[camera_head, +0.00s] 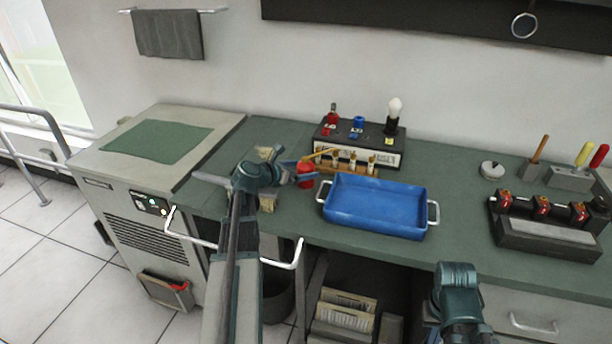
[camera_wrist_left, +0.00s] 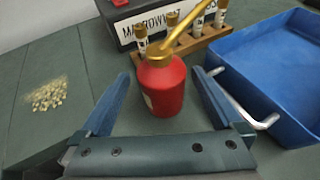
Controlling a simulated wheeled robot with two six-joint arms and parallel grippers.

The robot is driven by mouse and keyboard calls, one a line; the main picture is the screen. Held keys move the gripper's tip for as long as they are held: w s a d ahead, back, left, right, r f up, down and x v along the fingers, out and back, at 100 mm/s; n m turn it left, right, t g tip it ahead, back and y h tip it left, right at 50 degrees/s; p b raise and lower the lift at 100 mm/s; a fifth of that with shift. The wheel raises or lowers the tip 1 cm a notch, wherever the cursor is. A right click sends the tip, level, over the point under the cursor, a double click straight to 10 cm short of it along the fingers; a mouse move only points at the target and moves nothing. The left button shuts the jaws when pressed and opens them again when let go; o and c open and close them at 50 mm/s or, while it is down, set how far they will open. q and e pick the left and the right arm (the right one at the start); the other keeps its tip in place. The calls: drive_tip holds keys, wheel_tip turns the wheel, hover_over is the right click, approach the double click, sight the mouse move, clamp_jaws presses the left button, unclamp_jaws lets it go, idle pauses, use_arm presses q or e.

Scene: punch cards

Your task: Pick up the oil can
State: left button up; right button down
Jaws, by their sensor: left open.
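The oil can has a red body and a brass spout; it stands upright on the green bench, in front of a small wooden rack. In the head view the oil can (camera_head: 306,181) is partly covered by my left gripper (camera_head: 297,171). In the left wrist view the oil can (camera_wrist_left: 163,88) is between the two blue fingers of my left gripper (camera_wrist_left: 164,84), which are spread open. A gap shows on both sides of its body. Its spout slants up to the right, with its tip out of frame. My right gripper's fingers do not show; only part of that arm is at the lower right.
A blue tray (camera_head: 372,208) with wire handles is just right of the can. The wooden rack (camera_wrist_left: 190,48) holds several labelled vials. Behind it is a black box (camera_head: 357,146) with a bulb. A pale heap of bits (camera_wrist_left: 48,95) lies to the left.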

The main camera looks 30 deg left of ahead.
sight(312, 169)
use_arm(q)
drive_tip(key=b+x, duration=0.2)
drive_tip(key=x, duration=0.3)
drive_tip(key=shift+d+f, duration=0.1)
drive_tip(key=shift+f, duration=0.1)
drive_tip(key=shift+r, duration=0.1)
drive_tip(key=shift+c, duration=0.2)
clamp_jaws()
wheel_tip(312, 169, up, 10)
drive_tip(key=p, duration=0.9)
drive_tip(key=shift+p, duration=0.4)
